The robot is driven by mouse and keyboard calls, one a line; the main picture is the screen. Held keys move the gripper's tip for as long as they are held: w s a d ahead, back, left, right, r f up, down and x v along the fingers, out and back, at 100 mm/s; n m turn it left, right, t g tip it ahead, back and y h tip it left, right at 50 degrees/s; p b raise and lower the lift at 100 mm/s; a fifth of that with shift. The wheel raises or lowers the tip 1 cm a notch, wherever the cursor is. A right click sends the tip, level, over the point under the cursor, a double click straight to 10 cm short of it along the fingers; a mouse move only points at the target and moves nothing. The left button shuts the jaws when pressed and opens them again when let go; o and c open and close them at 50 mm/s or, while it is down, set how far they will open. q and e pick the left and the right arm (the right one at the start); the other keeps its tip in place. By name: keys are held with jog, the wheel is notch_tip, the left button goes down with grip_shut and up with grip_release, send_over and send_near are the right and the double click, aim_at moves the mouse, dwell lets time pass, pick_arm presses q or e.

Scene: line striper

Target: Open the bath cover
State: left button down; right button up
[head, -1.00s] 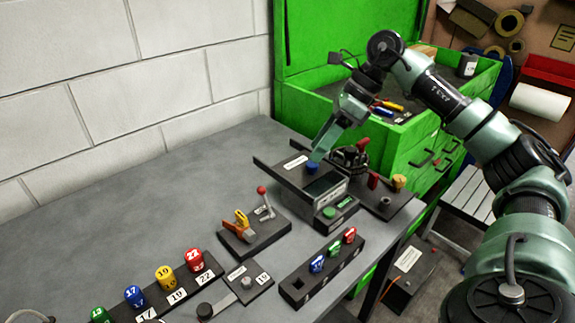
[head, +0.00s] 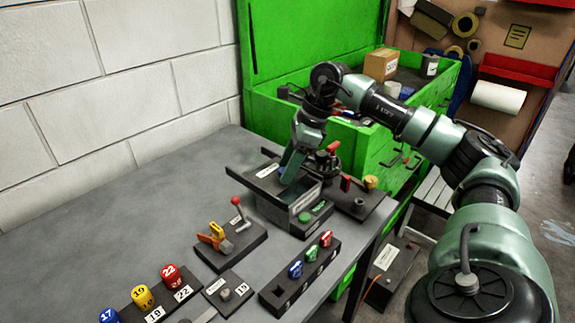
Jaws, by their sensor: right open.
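The bath (head: 306,201) is a dark box with a pale front edge, near the far right end of the bench. Its flat dark cover lies on top between rails (head: 241,176) that stick out to the left. A white label (head: 268,170) lies beside the cover. My right gripper (head: 288,176) points down over the cover, its fingers low at the place of the blue knob. The fingers hide the knob, so I cannot tell whether they touch it. The right gripper is open. My left gripper is not in view.
A red-knobbed lever block (head: 232,246) stands to the left. A rack with blue, green and red caps (head: 300,274) is in front. A clamp with red handles (head: 330,160) stands close behind the bath. An open green tool chest (head: 375,148) is beyond. The bench's left side is clear.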

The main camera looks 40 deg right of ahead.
grip_shut()
jog(key=shift+r, duration=0.1)
dwell(1.2)
